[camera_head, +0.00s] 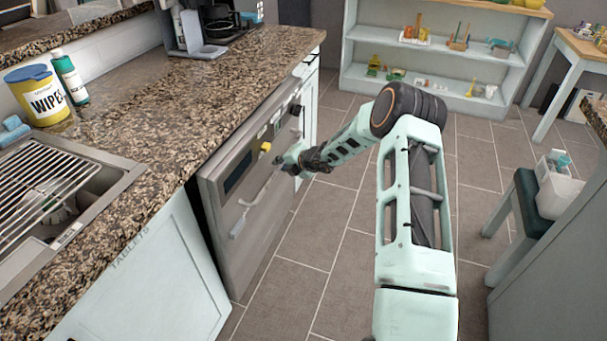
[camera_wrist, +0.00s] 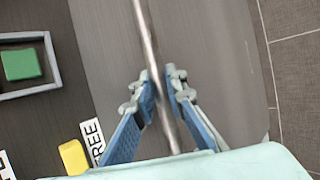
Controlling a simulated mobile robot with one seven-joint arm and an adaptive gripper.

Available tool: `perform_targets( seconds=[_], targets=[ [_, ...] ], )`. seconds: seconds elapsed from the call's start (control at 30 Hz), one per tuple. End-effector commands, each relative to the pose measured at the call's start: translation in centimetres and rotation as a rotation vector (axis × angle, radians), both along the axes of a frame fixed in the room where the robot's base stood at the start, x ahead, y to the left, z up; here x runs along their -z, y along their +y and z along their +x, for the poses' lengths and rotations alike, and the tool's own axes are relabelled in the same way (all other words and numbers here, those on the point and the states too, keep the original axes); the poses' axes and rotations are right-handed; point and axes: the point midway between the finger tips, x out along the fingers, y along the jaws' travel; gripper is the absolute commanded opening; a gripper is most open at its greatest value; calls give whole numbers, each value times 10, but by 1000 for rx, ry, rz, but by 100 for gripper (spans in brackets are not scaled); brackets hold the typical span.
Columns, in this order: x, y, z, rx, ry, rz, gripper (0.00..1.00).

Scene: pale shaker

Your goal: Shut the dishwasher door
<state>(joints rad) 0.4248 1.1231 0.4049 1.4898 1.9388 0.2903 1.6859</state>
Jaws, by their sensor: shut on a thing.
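The dishwasher door (camera_head: 262,222) is a grey metal front under the granite counter, with a dark window and a long bar handle (camera_head: 262,186). It stands close to upright. A dark gap shows along its left edge, and I cannot tell whether it is fully closed. My gripper (camera_head: 288,163) is at the door's front, at the far end of the handle. In the wrist view, my gripper (camera_wrist: 160,88) has its two blue-padded fingers closed on either side of the metal handle (camera_wrist: 146,35). My gripper hides part of the handle in the head view.
A yellow piece (camera_head: 265,146) sits on the door's front, above the handle. The counter (camera_head: 170,95) overhangs at left, with a wipes tub (camera_head: 38,98) and a sink rack (camera_head: 40,185). Tiled floor (camera_head: 325,235) is clear beside the door. A stool (camera_head: 525,210) stands at right.

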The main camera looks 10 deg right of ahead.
Motion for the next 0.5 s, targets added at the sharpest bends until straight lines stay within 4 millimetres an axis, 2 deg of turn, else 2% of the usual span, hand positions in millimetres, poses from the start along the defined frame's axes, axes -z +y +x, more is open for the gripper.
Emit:
perform_targets(
  seconds=[0.03,0.2,0.27,0.4,0.43,0.5],
  targets=[
    [-6,12,8,-4,-6,4,0],
    [-11,34,24,-2,-7,4,0],
    [-12,39,27,-2,-5,4,0],
    [-11,37,26,0,-3,3,0],
    [-10,36,26,1,-2,2,13],
    [-10,36,25,1,-2,2,20]
  ],
)
